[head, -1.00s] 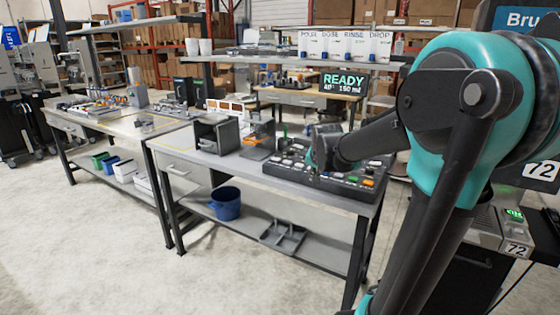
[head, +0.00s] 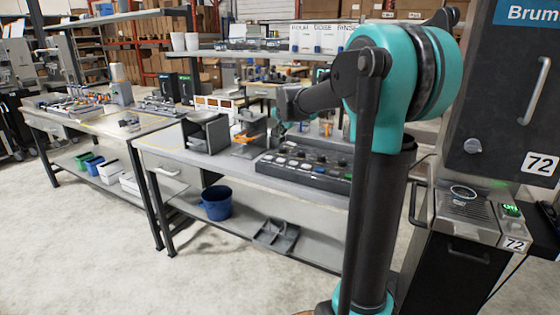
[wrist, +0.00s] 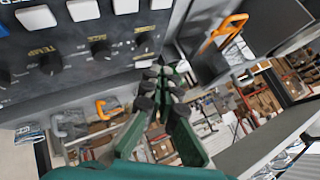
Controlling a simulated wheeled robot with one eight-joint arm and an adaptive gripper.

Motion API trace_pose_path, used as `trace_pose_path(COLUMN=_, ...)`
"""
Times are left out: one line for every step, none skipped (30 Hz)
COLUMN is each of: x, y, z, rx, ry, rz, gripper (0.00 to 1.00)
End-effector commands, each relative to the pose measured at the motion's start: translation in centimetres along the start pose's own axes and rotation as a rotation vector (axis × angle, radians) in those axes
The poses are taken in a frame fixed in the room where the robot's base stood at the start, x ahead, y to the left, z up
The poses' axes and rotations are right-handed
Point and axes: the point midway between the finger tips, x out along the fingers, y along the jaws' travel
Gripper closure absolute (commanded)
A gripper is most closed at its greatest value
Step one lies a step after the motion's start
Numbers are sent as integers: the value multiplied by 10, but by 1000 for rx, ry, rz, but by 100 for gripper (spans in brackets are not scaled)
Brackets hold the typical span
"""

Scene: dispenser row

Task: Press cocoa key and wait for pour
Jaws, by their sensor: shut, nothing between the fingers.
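The control panel (head: 305,167) lies on the right part of the bench in the head view, with rows of light keys and dark knobs. In the wrist view the panel (wrist: 75,45) fills the upper left, with white keys (wrist: 36,17) and black knobs, one labelled TEMP. I cannot tell which key is cocoa. My gripper (wrist: 163,80) is shut and empty, its green fingers with dark pads together. In the wrist view the fingertips show just below the panel's edge; I see no contact with a key. In the head view my arm reaches behind the panel's far left, and the gripper is small there.
A grey open box (head: 205,133) and a stand with an orange part (head: 245,138) are left of the panel. A blue bucket (head: 216,203) is on the lower shelf. A cabinet marked 72 (head: 500,110) stands at right. Open floor lies in front.

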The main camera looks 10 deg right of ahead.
Motion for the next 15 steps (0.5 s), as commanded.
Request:
trace_pose_path(x=0, y=0, z=0, rx=0, ry=0, rz=0, gripper=100)
trace_pose_path(x=0, y=0, z=0, rx=0, ry=0, rz=0, gripper=100)
trace_pose_path(x=1, y=1, z=1, rx=0, ry=0, rz=0, gripper=100)
trace_pose_path(x=2, y=2, z=1, rx=0, ry=0, rz=0, gripper=100)
trace_pose_path(x=3, y=2, z=2, rx=0, ry=0, rz=0, gripper=100)
trace_pose_path(x=5, y=4, z=4, rx=0, ry=0, rz=0, gripper=100)
trace_pose_path(x=6, y=5, z=5, rx=0, ry=0, rz=0, gripper=100)
trace_pose_path(x=8, y=6, z=6, rx=0, ry=0, rz=0, gripper=100)
trace_pose_path(x=11, y=8, z=8, rx=-1, ry=0, rz=0, gripper=100)
trace_pose_path(x=14, y=10, z=10, rx=-1, ry=0, rz=0, gripper=100)
trace_pose_path(x=16, y=12, z=12, rx=-1, ry=0, rz=0, gripper=100)
trace_pose_path(x=20, y=15, z=15, rx=-1, ry=0, rz=0, gripper=100)
trace_pose_path(x=23, y=17, z=17, rx=-1, ry=0, rz=0, gripper=100)
trace_pose_path(x=26, y=19, z=19, rx=-1, ry=0, rz=0, gripper=100)
trace_pose_path(x=30, y=22, z=22, rx=-1, ry=0, rz=0, gripper=100)
